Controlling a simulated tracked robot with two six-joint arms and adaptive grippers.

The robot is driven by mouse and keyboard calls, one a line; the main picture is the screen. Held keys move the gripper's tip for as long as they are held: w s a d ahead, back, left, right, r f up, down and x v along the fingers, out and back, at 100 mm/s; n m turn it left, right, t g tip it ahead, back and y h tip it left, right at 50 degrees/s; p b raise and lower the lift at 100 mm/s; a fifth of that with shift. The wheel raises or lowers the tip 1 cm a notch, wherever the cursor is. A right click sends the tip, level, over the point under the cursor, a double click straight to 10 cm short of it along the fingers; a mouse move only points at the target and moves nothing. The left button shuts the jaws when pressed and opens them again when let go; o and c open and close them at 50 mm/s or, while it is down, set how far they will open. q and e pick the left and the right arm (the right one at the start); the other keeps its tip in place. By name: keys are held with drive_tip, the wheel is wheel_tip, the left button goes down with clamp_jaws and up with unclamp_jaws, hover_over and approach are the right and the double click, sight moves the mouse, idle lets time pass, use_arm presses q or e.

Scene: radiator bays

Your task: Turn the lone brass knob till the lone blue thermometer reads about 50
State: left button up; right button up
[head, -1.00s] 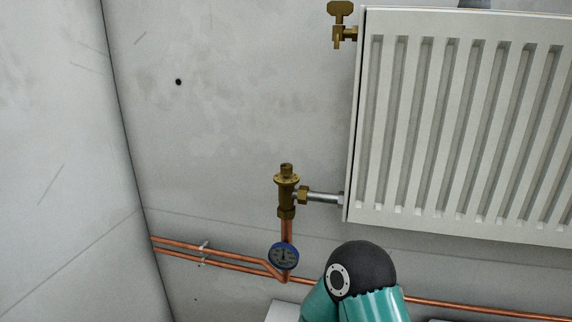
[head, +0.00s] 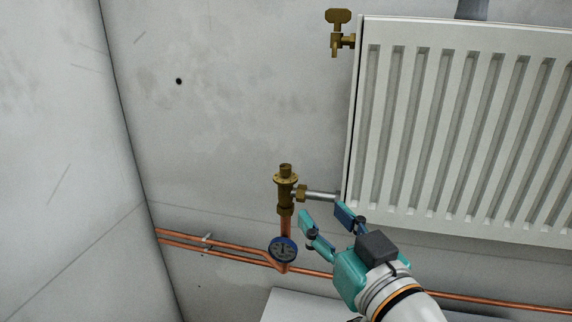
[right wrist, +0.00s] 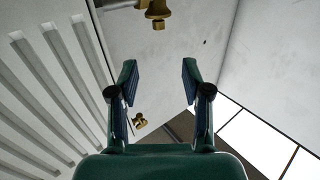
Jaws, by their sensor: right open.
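The brass knob (head: 285,172) tops a brass valve beside the radiator's lower left corner. The valve also shows at the top edge of the right wrist view (right wrist: 157,9), partly cut off. The blue thermometer (head: 283,250) is on the copper pipe below the valve; its dial is too small to read. My right gripper (head: 324,212) is open and empty, to the right of and below the knob, apart from it. Its two fingers stand spread in the right wrist view (right wrist: 159,68). My left gripper is not in view.
A white ribbed radiator (head: 470,130) fills the right side. A brass fitting (head: 338,32) sits at its upper left corner. Copper pipes (head: 225,249) run low along the wall. The wall (head: 230,110) left of and above the valve is clear.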

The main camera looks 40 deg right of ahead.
sight(288, 172)
drive_tip(key=b+x, duration=0.4)
drive_tip(key=x, duration=1.1)
drive_tip(key=shift+d+f, duration=0.2)
drive_tip(key=shift+w+d+r+b, duration=0.2)
drive_tip(key=shift+w+b, duration=0.2)
drive_tip(key=shift+w, duration=0.4)
clamp_jaws()
